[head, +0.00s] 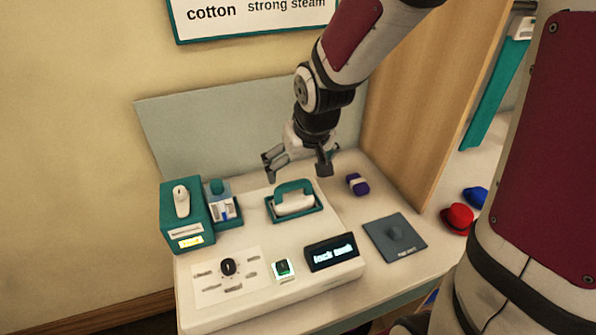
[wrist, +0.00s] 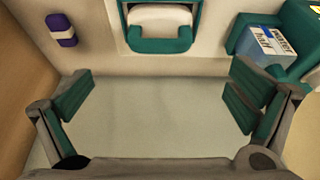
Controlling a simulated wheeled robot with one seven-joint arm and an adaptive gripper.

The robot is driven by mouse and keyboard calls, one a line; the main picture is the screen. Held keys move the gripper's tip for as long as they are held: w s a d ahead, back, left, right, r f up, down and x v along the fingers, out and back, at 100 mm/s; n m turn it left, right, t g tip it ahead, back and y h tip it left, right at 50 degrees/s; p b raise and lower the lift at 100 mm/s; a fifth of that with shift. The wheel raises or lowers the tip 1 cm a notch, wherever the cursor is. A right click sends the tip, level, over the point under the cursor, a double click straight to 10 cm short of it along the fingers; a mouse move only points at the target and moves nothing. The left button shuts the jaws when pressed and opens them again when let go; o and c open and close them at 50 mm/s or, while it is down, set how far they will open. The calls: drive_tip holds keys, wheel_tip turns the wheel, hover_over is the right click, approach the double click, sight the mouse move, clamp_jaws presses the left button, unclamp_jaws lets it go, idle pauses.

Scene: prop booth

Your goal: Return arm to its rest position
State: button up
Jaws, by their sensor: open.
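My gripper (head: 297,165) is open and empty, above the back of the white station top, behind the iron-like piece with a teal handle (head: 293,187). In the wrist view my gripper (wrist: 160,105) has its two fingers wide apart, with only a pale bare surface between them. The teal handle (wrist: 160,46) lies ahead of the fingers there and does not touch them. My arm reaches down to the station from the upper right in the head view.
A teal box with a white lever (head: 181,200) and a small teal-and-clear container (head: 221,205) stand left. A purple item (head: 357,184) and a dark pad (head: 395,240) lie right. A dial (head: 228,267), green button (head: 283,267) and display (head: 333,253) are in front. A wooden panel (head: 420,100) rises right.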

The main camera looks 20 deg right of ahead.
drive_tip(key=shift+s+r, duration=0.1)
drive_tip(key=shift+r, duration=0.05)
idle(0.4)
drive_tip(key=s+r, duration=0.6)
drive_tip(key=s, duration=0.4)
drive_tip(key=s+r, duration=0.7)
drive_tip(key=s, duration=0.4)
drive_tip(key=shift+d+r, duration=0.15)
drive_tip(key=shift+r, duration=0.1)
idle(0.6)
